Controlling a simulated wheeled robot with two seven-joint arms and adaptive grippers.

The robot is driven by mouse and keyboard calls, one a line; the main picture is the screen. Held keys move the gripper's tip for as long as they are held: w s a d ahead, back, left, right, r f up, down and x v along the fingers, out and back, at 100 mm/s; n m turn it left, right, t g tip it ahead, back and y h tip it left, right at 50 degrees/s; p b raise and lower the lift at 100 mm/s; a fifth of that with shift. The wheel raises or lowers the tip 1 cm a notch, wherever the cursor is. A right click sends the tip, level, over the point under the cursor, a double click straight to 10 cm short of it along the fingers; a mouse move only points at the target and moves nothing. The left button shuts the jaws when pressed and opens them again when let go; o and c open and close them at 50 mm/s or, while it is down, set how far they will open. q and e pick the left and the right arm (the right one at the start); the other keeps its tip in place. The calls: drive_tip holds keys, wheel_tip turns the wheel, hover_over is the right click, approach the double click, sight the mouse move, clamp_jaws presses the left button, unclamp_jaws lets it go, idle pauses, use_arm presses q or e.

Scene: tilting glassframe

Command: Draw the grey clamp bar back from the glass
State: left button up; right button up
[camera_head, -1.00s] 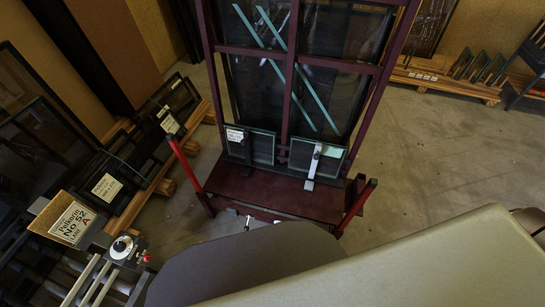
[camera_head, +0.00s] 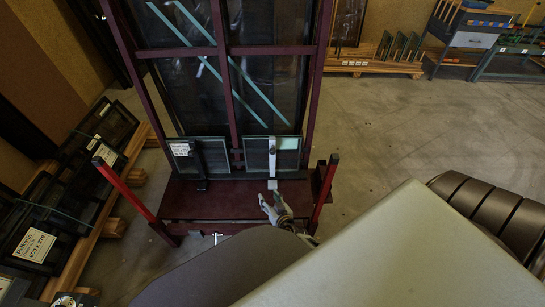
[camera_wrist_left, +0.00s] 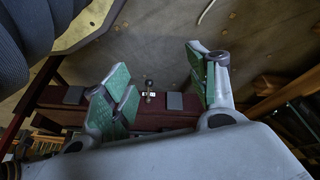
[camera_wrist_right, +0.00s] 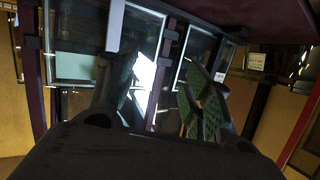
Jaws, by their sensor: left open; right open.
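The grey clamp bar (camera_head: 272,162) stands upright in front of the right one of two small glass panes (camera_head: 259,158), low on the dark red rack. A dark bar (camera_head: 199,172) stands at the left pane (camera_head: 211,158). My right gripper (camera_head: 274,203) is open and empty, just below the grey bar's foot in the head view, and does not visibly hold it. In the right wrist view the open fingers (camera_wrist_right: 158,98) face the framed panes; I cannot clearly tell the bar there. My left gripper (camera_wrist_left: 166,86) is open and empty over the rack's dark red base (camera_wrist_left: 150,122); the head view does not show it.
Red posts (camera_head: 325,188) rise at both front corners of the rack. Dark framed panes on pallets (camera_head: 60,200) line the left. Smaller panes (camera_head: 385,45) and a workbench (camera_head: 470,35) stand at the back. The floor (camera_head: 410,130) to the right is clear.

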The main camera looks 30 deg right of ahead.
use_arm(q)
wheel_tip(320, 180, up, 6)
drive_tip(key=w+d+t+h+b, duration=0.1)
drive_tip(key=w+d+b, duration=0.1)
drive_tip(key=b, duration=0.8)
drive_tip(key=shift+d, duration=0.15)
use_arm(e)
drive_tip(key=w+d+r+m+t+h, duration=0.3)
drive_tip(key=d+r+h, duration=0.1)
drive_tip(key=d+r, duration=0.3)
drive_tip(key=shift+w+d+r+m, duration=0.15)
drive_tip(key=shift+w+r+m, duration=0.15)
drive_tip(key=shift+r, duration=0.15)
